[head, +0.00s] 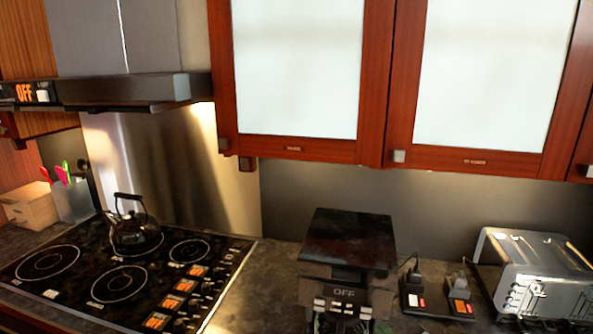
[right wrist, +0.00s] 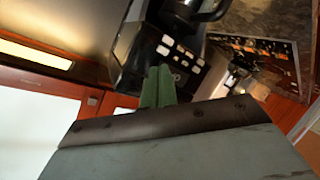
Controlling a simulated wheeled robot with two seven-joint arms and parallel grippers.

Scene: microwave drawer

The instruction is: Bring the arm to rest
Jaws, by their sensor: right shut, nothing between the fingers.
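My right gripper (right wrist: 158,86) shows in the right wrist view as two green fingers pressed together with nothing between them. Behind the fingertips is the black coffee machine (right wrist: 142,45) with its white buttons; I cannot tell whether they touch it. My left gripper is in neither view.
A black stove (head: 75,262) with a kettle (head: 133,232) is at the left, under a range hood (head: 130,92). A toaster (head: 540,268) stands at the right, near sockets with plugs (head: 437,300). Red-framed cabinets (head: 375,90) hang above the counter. Bare counter (head: 260,300) lies between stove and coffee machine.

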